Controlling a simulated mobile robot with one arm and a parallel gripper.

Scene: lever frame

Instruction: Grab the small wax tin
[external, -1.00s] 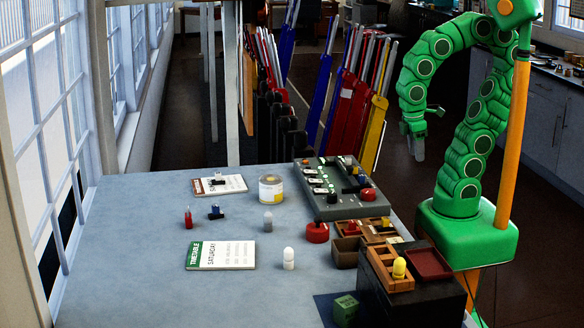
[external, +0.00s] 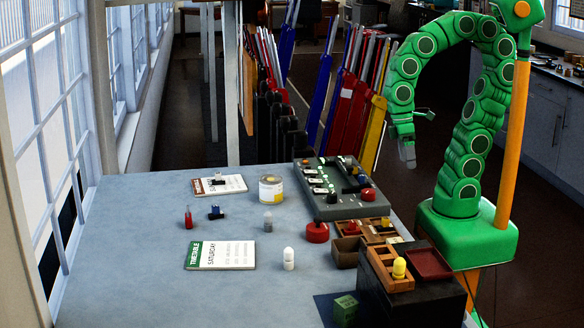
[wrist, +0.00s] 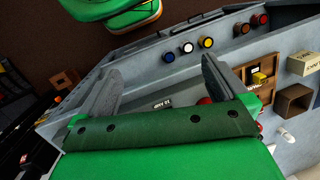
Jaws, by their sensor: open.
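A short round tin (external: 271,188) with a yellow and white label stands upright on the grey-blue table, left of the lever frame. A low red round piece (external: 317,232) sits at the front of the lever frame; I cannot tell whether it is a tin too. My gripper (external: 408,158) hangs in the air right of and beyond the lever frame, well apart from both. In the wrist view my gripper (wrist: 160,76) is open, its two grey fingers wide apart with nothing held between them. The labelled tin is not recognisable in the wrist view.
The lever frame (external: 337,188) stands at the table's right side. Wooden trays (external: 365,232) and a dark box (external: 412,300) are at the right edge. Coloured levers (external: 350,110) stand behind. The table's front left is clear.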

